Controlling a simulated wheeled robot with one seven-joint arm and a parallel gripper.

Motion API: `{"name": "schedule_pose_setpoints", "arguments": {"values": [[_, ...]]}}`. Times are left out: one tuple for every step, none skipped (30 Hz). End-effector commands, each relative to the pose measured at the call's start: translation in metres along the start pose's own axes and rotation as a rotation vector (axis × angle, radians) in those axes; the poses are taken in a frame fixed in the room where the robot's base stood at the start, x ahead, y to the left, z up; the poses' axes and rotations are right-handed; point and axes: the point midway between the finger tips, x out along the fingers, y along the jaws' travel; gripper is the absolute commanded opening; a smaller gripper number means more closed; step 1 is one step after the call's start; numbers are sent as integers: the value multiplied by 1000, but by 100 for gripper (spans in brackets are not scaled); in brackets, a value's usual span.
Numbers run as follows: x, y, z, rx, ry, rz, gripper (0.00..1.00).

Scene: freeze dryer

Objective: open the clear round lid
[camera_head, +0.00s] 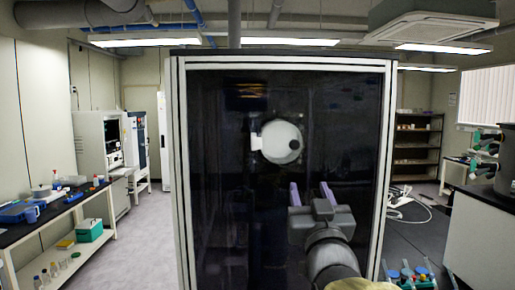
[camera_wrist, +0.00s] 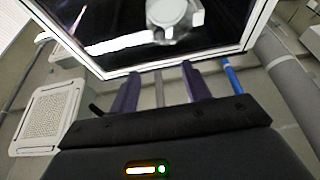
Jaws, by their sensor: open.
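The round lid (camera_head: 276,136) shows as a pale disc with a dark knob (camera_head: 294,145) on its right side and a white bracket at its left. It looks shut and faces me in front of a tall dark-panelled cabinet (camera_head: 225,190). In the wrist view the pale round lid (camera_wrist: 168,12) is at the top, partly cut off by the frame edge. My gripper (camera_head: 311,189) is open and empty, below and slightly right of the lid, apart from it. Its two purple fingers point up in the wrist view (camera_wrist: 160,80).
The cabinet has a pale metal frame (camera_head: 182,180). A bench (camera_head: 50,222) with labware stands at left, and a shelf (camera_head: 417,145) at the back right. A dark table (camera_head: 415,240) and a counter (camera_head: 480,235) are at right. The floor (camera_head: 140,230) at left is clear.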

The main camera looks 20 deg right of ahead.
Motion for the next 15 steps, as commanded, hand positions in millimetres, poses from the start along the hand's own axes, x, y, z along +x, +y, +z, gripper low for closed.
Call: {"name": "schedule_pose_setpoints", "arguments": {"values": [[3,0,-1,0,-1,0,48],[5,0,-1,0,-1,0,48],[8,0,-2,0,-1,0,48],[11,0,-2,0,-2,0,48],[14,0,-2,0,-2,0,48],[19,0,-2,0,-2,0,48],[23,0,-2,0,-3,0,48],[28,0,-2,-1,-3,0,48],[34,0,-3,-1,-2,0,48],[38,0,-3,-1,-3,0,48],[43,0,-3,-1,-4,0,48],[49,0,-3,0,-4,0,48],[54,0,-3,0,-4,-1,48],[58,-1,-3,-1,-3,-1,48],[64,-1,-3,-1,-3,-1,48]]}}
